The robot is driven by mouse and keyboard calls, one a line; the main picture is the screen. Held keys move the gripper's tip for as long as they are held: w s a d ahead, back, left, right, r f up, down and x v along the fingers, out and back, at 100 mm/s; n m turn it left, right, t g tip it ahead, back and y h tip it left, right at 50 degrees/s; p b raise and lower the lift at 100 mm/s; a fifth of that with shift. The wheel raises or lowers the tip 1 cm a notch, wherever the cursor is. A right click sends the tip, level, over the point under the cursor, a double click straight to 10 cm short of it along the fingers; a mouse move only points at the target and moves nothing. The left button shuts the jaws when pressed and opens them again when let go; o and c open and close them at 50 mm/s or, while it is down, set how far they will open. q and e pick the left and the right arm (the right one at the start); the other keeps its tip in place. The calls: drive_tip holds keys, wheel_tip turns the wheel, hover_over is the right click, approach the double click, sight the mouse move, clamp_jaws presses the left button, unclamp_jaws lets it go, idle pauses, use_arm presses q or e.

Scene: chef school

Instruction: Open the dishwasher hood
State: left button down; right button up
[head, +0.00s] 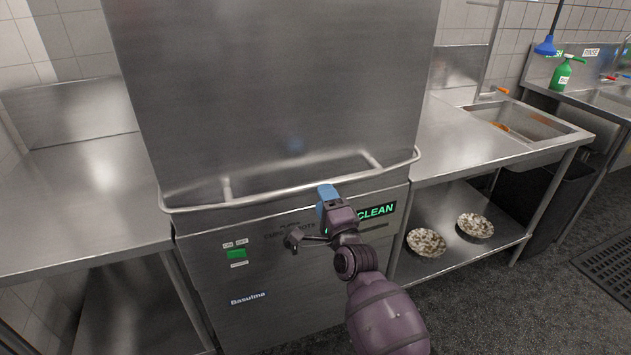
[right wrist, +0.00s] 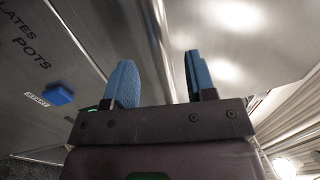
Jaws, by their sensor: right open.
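The dishwasher hood (head: 270,80) is a tall steel box, down on the machine's front panel (head: 290,290). A steel bar handle (head: 255,201) runs along its lower front edge and wraps round both sides. My right gripper (head: 328,192) is at the front of this bar, right of its middle, with blue fingers. In the right wrist view the fingers (right wrist: 160,82) are apart, and the bar (right wrist: 158,35) appears to run between them. I cannot tell whether they touch it. My left gripper is not in view.
Steel counters stand left (head: 80,200) and right (head: 470,140) of the machine. Two patterned bowls, one nearer (head: 426,243) and one farther (head: 475,226), sit on the right lower shelf. A sink (head: 530,122) and a green bottle (head: 562,75) are farther right.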

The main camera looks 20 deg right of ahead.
drive_tip(key=w+r, duration=0.1)
drive_tip(key=w, duration=0.5)
drive_tip(key=shift+w+r, duration=0.15)
drive_tip(key=shift+w, duration=0.1)
drive_tip(key=shift+a, duration=0.1)
drive_tip(key=shift+c, duration=0.3)
clamp_jaws()
